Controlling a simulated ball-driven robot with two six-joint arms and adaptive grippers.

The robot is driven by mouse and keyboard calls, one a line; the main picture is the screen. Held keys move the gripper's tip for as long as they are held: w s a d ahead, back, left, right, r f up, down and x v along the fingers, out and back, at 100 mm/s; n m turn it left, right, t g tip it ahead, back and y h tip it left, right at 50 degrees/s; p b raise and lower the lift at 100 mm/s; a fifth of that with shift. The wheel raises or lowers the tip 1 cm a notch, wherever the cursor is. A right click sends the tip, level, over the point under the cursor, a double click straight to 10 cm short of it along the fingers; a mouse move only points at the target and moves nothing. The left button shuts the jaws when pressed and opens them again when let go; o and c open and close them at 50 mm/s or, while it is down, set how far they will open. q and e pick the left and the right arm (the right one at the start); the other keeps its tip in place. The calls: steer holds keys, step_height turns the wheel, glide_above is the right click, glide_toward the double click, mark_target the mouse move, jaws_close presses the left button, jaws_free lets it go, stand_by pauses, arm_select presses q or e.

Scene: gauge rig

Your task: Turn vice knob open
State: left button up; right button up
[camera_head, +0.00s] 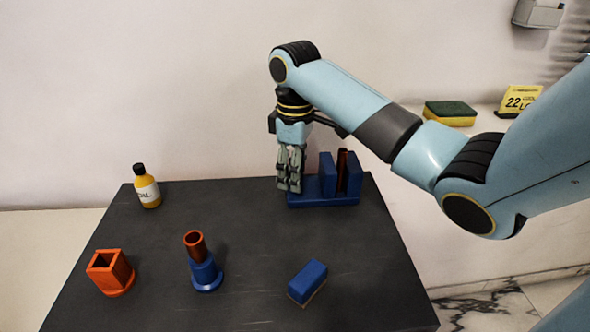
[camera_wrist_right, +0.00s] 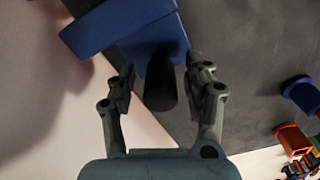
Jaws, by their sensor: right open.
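The blue vice (camera_head: 325,199) stands at the back right of the dark table, with upright blue jaws and a dark red-brown piece (camera_head: 342,172) between them. In the right wrist view the blue vice body (camera_wrist_right: 120,22) is at the top. A dark cylindrical knob (camera_wrist_right: 160,88) sticks out from it. My right gripper (camera_head: 289,188) points down at the left end of the vice and hides the knob in the head view. In the wrist view my right gripper (camera_wrist_right: 160,80) is open, with one finger on each side of the knob. My left gripper is not in view.
A yellow bottle (camera_head: 148,192) stands at the back left. An orange square holder (camera_head: 110,273), a blue stand (camera_head: 206,276) with a red-brown tube (camera_head: 195,245), and a blue block (camera_head: 307,282) are towards the front. The table's middle is clear. A wall stands behind.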

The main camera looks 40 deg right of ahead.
jaws_close()
steer(key=shift+r+n+p, duration=0.1)
steer(key=shift+n+p, duration=0.3)
steer(key=shift+p, duration=0.25)
steer(key=n+p, duration=0.4)
steer(key=shift+a+r, duration=0.1)
steer(key=shift+r, duration=0.05)
steer(key=shift+n+p, duration=0.9)
steer(key=shift+p, duration=0.1)
steer(key=n+p, duration=0.3)
steer(key=n, duration=0.1)
steer(key=n+p, duration=0.1)
steer(key=n, duration=0.2)
steer(key=n+p, duration=0.1)
steer(key=n, duration=0.1)
steer(key=shift+n, duration=0.3)
steer(key=shift+f, duration=0.2)
